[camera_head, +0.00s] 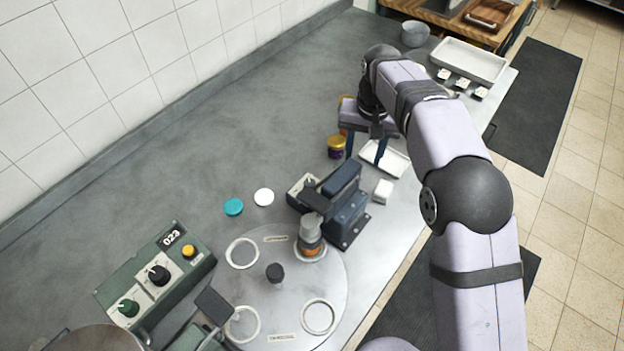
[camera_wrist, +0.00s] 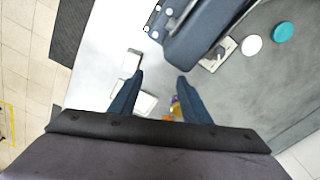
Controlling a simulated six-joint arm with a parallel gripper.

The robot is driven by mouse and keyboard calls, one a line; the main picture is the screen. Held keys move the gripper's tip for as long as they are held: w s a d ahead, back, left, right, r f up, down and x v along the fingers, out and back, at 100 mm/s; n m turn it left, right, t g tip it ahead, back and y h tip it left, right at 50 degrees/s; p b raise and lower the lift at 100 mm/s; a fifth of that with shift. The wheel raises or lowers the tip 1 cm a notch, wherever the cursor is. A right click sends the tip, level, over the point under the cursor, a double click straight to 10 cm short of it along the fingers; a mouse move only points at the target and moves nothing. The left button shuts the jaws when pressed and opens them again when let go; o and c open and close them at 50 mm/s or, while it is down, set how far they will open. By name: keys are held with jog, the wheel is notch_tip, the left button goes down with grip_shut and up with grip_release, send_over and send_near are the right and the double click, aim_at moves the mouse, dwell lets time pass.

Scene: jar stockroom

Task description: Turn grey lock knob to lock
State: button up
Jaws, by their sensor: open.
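What looks like the grey lock knob sits on a small pale plate beside the dark blue-grey press-like machine (camera_head: 345,205). The knob (camera_wrist: 219,52) shows in the wrist view, right of the machine; in the head view the machine partly covers it and I cannot read its setting. My gripper (camera_head: 365,156) is open and empty, pointing down over the counter behind the machine, apart from the knob. In the wrist view my gripper (camera_wrist: 160,79) has its fingers spread, with the knob ahead and to the right.
A purple-and-gold jar (camera_head: 336,148) stands close to one finger. A white tray (camera_head: 396,164) and white block (camera_head: 383,190) lie near. A turntable (camera_head: 268,312) holds a grey-topped jar (camera_head: 310,230). A control box (camera_head: 157,275) stands left.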

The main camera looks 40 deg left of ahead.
jog(key=n, duration=0.1)
send_over(310, 183)
jog(key=w+d, duration=0.2)
jog(key=w, duration=0.2)
jog(key=f, duration=0.2)
jog(key=s, duration=0.1)
jog(key=s+a, duration=0.1)
jog(key=s+a+p, duration=0.1)
jog(key=shift+s+r+n, duration=0.15)
jog(key=shift+r+n, duration=0.05)
jog(key=shift+n, duration=0.1)
jog(key=shift+s+f+g, duration=0.1)
jog(key=shift+s+g, duration=0.2)
jog(key=shift+s, duration=0.1)
jog(key=shift+f+p, duration=1.5)
jog(key=shift+f, duration=2.2)
jog(key=c, duration=1)
